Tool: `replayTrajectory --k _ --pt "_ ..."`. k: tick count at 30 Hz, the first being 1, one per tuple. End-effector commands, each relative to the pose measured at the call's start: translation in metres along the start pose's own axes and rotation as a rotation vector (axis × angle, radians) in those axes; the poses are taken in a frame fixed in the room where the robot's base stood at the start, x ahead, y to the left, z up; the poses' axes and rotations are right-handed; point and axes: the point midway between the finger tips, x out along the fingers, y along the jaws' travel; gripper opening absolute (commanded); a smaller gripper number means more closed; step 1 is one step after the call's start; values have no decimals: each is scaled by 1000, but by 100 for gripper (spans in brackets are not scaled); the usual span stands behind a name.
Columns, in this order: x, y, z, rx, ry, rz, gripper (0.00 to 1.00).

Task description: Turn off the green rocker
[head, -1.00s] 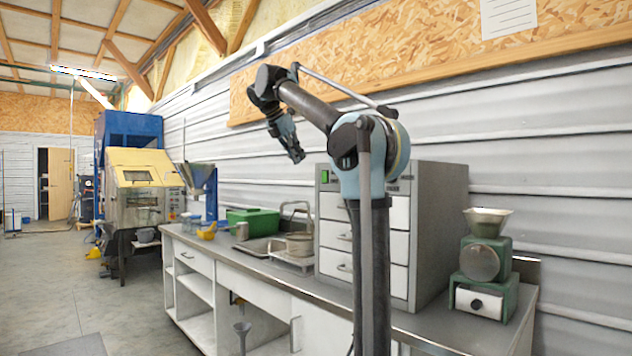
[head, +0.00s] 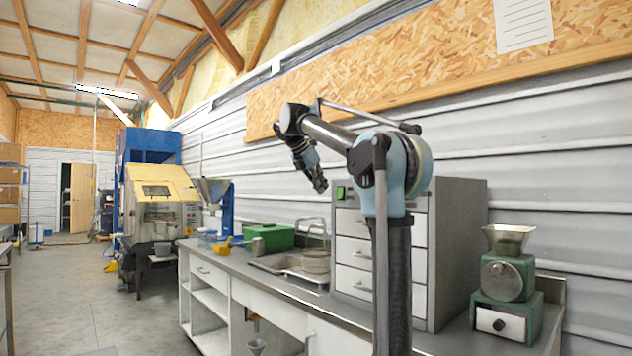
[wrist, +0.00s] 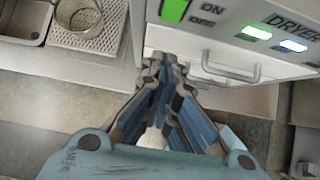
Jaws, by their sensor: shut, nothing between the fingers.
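The green rocker (head: 341,193) is at the upper left of the grey dryer cabinet's front (head: 457,240). In the wrist view the rocker (wrist: 174,9) is at the top edge, partly cut off, beside the printed words ON and OFF. My gripper (head: 320,186) is shut and empty, just left of the rocker in the head view. In the wrist view my gripper's fingertips (wrist: 166,62) are together below the rocker, in front of the white top drawer (wrist: 215,52). They appear apart from the rocker.
A green light (wrist: 257,32) and a bluish-white light (wrist: 293,45) glow by the DRYER label. Drawer handles stick out below the panel. On the counter are a green box (head: 270,237), a sink with a sieve (head: 316,262) and a green grinder (head: 507,280).

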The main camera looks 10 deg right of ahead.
Motion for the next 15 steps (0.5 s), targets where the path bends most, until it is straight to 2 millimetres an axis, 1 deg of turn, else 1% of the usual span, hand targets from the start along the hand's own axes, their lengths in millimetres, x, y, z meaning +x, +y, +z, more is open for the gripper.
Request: replayTrajectory --k 1,5,6,9,15 --pt "10 -1 0 2 0 -1 0" --pt "32 -1 0 2 0 -1 0" --pt "37 -1 4 3 0 -2 0" --pt "46 -1 15 3 0 -1 0" --pt "58 -1 26 1 -1 -1 0"
